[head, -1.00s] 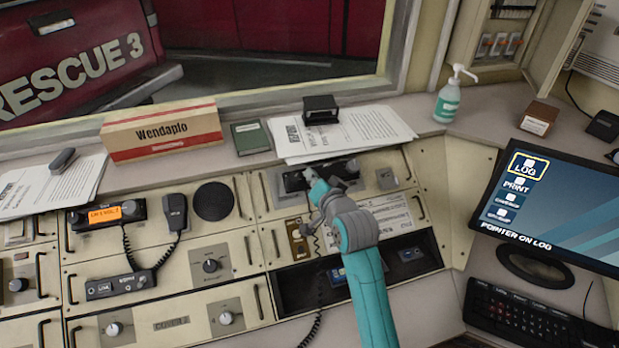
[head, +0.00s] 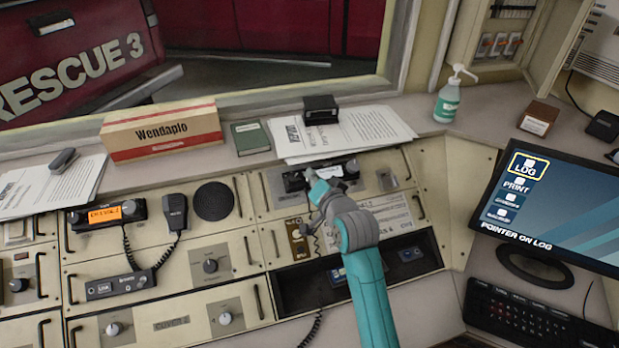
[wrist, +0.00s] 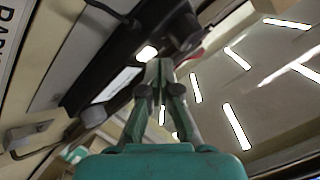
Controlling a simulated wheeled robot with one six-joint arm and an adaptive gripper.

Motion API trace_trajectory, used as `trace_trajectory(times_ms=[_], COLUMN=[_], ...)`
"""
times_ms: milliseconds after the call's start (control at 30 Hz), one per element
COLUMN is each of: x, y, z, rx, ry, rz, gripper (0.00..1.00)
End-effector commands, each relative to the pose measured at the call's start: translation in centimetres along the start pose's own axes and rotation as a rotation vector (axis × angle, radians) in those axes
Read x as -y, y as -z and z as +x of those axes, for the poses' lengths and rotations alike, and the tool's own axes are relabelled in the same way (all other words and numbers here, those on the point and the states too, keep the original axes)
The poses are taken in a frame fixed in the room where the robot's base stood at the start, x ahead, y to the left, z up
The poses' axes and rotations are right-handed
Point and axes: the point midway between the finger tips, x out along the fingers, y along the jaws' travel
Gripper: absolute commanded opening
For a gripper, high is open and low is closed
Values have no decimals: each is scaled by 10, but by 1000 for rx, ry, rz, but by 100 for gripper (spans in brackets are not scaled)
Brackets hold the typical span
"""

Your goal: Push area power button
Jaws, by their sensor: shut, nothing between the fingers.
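My gripper (head: 318,182) is at the dark radio-like unit (head: 296,181) on the upper right console panel. In the wrist view my gripper (wrist: 158,72) has its two fingers together with nothing between them. The fingertips are close to a dark unit (wrist: 75,105) with a pale lit window (wrist: 118,84) and a small bright spot (wrist: 147,52). I cannot tell whether they touch it. I cannot read an area power label on any button, so I cannot tell which one it is.
Papers (head: 360,132) and a black box (head: 320,109) lie on the ledge behind the unit. A corded handset (head: 174,212) hangs to the left. The monitor (head: 560,205) stands at right.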

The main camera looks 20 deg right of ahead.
Motion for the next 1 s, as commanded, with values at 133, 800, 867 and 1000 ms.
trace_trajectory(times_ms=[133,800,867,1000], x=[3,18,20,27], y=[3,18,20,27], z=[-4,-24,-28,-36], rx=[-1,-3,-2,-2], ry=[1,2,1,1], rz=[0,0,0,0], gripper=[0,0,0,0])
